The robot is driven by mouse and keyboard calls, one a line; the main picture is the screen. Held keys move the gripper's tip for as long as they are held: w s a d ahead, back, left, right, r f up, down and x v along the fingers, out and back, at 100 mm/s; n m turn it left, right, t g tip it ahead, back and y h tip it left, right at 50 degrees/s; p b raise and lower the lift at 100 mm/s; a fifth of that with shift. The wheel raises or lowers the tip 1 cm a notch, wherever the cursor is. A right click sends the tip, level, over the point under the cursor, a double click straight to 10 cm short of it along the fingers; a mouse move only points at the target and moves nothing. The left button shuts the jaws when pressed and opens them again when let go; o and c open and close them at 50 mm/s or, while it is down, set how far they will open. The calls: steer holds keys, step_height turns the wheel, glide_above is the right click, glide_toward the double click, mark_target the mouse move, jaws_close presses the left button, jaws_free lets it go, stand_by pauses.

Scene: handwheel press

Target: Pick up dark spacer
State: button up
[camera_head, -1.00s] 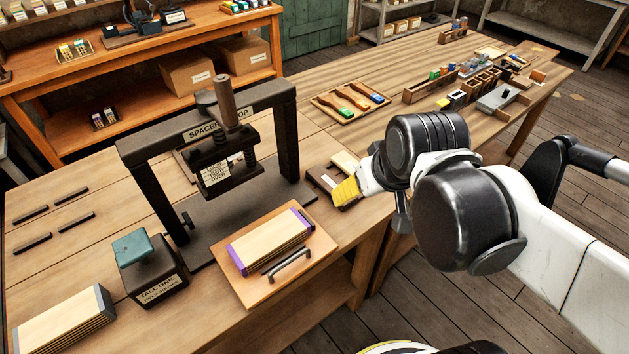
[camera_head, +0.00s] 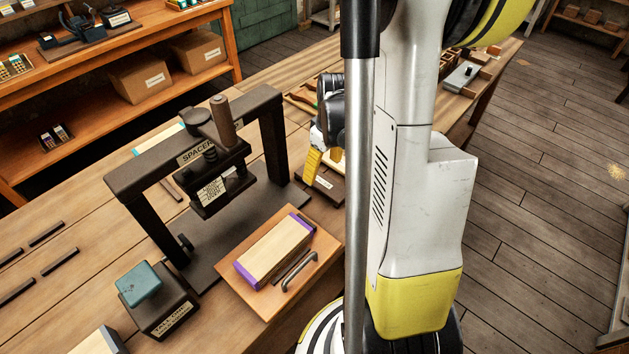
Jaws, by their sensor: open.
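Several thin dark bars, one of them here (camera_head: 47,233), lie flat on the left of the workbench. They could be dark spacers, but I cannot tell which thing is the one named. A small dark brown tray with a label (camera_head: 328,184) lies right of the press, partly hidden by my column; its contents are hard to make out. My gripper (camera_head: 322,160), with yellow fingers, is just above this tray, pointing down. It is open, and I see nothing held in it. The gripper is far from the dark bars, across the press.
The black handwheel press (camera_head: 274,137) stands between the bars and the tray. In front of it lies a wooden board with a handle (camera_head: 318,262), bearing a pale block with purple ends (camera_head: 273,250). A teal-topped dark block (camera_head: 138,284) stands front left. My column blocks the right side.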

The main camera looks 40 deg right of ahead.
mark_target(322, 181)
steer(key=f+b, duration=0.1)
steer(key=f, duration=0.1)
steer(key=f+b, duration=0.1)
steer(key=f, duration=0.3)
steer(key=shift+w+d+f+b, duration=0.25)
steer(key=shift+w+b, duration=0.05)
steer(key=shift+b, duration=0.1)
steer(key=shift+r, duration=0.1)
steer(key=c, duration=1.3)
